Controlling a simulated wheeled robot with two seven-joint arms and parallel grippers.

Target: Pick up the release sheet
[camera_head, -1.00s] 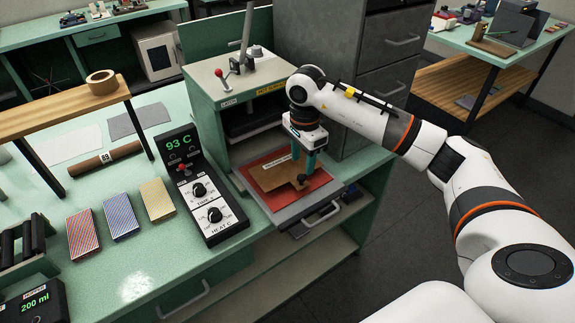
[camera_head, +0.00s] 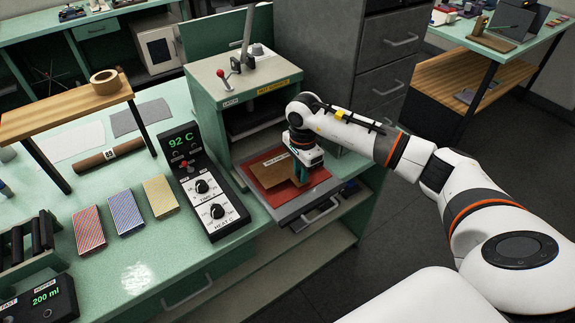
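A brown sheet (camera_head: 275,174) with a small white label, which looks like the release sheet, lies on a red pad (camera_head: 268,196) in the pulled-out tray (camera_head: 290,214) of the green press. The label is too small to read. My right gripper (camera_head: 301,179) points down at the right part of the brown sheet, with its teal fingers low, at or just above it. The wrist hides part of the sheet and the gap between the fingers, so I cannot tell whether they hold it. My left gripper is not in view.
The press (camera_head: 228,90) stands behind the tray. Left of it are a control box (camera_head: 205,190) reading 92 C, three card-like blocks (camera_head: 126,213), a roll (camera_head: 105,158), a white sheet (camera_head: 70,141) and a grey sheet (camera_head: 139,117). A dark cabinet (camera_head: 337,60) stands behind my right arm.

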